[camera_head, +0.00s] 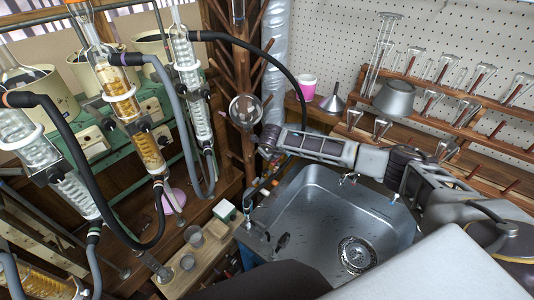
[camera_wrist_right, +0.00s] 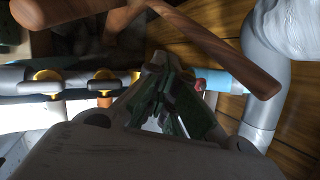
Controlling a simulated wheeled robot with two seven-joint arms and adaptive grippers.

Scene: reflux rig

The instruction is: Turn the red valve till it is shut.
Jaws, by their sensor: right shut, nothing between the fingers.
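The red valve (camera_wrist_right: 200,85) shows in the right wrist view as a small red part beside a light blue pipe sleeve (camera_wrist_right: 222,83), just right of my fingers. Most of it is hidden behind the fingertips. I cannot tell its handle angle or whether the fingers touch it. My right gripper (camera_wrist_right: 168,112) is shut and empty, pointing at the pipe line. The valve cannot be made out there. My left gripper is not in view.
Wooden rack pegs (camera_wrist_right: 215,45) cross close to the gripper, and a grey pipe (camera_wrist_right: 262,90) stands right. The metal sink (camera_head: 330,215) is below my arm. Glass condensers with hoses (camera_head: 130,110) crowd the left.

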